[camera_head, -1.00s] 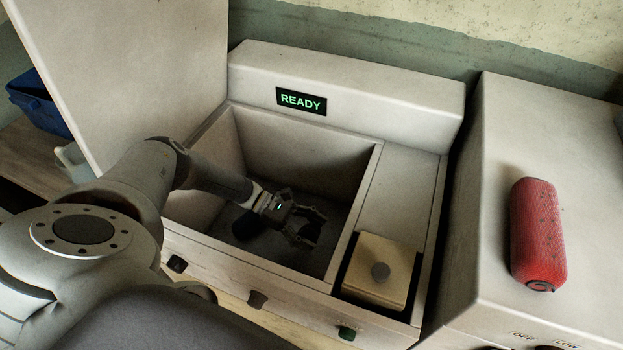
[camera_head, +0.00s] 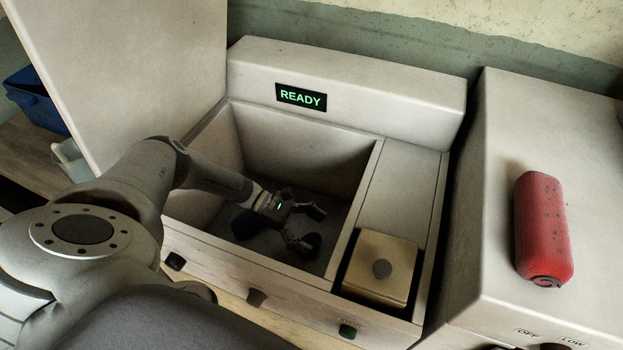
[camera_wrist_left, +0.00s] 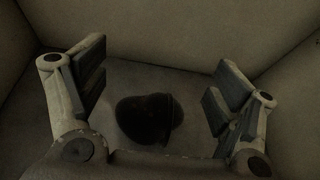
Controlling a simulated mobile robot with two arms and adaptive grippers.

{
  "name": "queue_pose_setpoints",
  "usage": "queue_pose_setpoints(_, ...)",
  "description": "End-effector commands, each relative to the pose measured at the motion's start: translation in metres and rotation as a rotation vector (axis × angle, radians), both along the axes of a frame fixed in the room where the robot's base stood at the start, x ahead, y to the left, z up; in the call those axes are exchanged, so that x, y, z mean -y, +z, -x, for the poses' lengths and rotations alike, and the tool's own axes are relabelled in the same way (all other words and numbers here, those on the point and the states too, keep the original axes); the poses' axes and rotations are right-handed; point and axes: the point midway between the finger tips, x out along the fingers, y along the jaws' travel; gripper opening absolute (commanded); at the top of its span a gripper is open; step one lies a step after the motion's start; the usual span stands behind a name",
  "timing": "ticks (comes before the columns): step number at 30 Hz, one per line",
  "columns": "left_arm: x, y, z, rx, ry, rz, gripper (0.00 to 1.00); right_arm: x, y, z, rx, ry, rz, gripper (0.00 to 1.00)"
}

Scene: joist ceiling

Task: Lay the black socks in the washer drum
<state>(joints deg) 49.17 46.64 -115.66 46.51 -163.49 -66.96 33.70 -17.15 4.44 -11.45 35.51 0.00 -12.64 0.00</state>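My left gripper (camera_head: 307,228) is inside the open washer drum (camera_head: 300,150), reaching in from the left. Its fingers are spread apart and nothing is held between them. A rounded black bundle, the black socks (camera_wrist_left: 148,118), lies on the drum floor between and beyond the open fingertips in the left wrist view. In the head view, the black socks (camera_head: 313,241) show partly behind the lower finger. Another dark, bluish bundle (camera_head: 243,224) lies on the drum floor to the left, partly hidden by my gripper. My right gripper is not in view.
The raised lid (camera_head: 140,70) stands at the left. A READY display (camera_head: 301,97) is on the back panel.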

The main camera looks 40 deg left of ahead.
Motion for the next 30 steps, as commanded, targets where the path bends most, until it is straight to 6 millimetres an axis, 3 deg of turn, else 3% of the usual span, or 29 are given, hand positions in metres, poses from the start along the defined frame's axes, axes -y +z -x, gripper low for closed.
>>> queue_pose_setpoints(8, 0.0, 0.001, 0.0, 0.0, 0.0, 0.0, 0.87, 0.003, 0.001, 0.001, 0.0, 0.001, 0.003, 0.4)
queue_pose_setpoints(14, 0.0, 0.016, 0.0, 0.0, 0.001, 0.0, 0.87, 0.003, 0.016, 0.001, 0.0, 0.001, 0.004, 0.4)
queue_pose_setpoints(24, -0.054, 0.034, 0.012, 0.001, 0.001, -0.001, 0.87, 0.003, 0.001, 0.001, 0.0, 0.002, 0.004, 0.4)
queue_pose_setpoints(30, -0.067, 0.04, 0.016, -0.001, 0.0, 0.0, 0.87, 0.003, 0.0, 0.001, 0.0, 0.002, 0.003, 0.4)
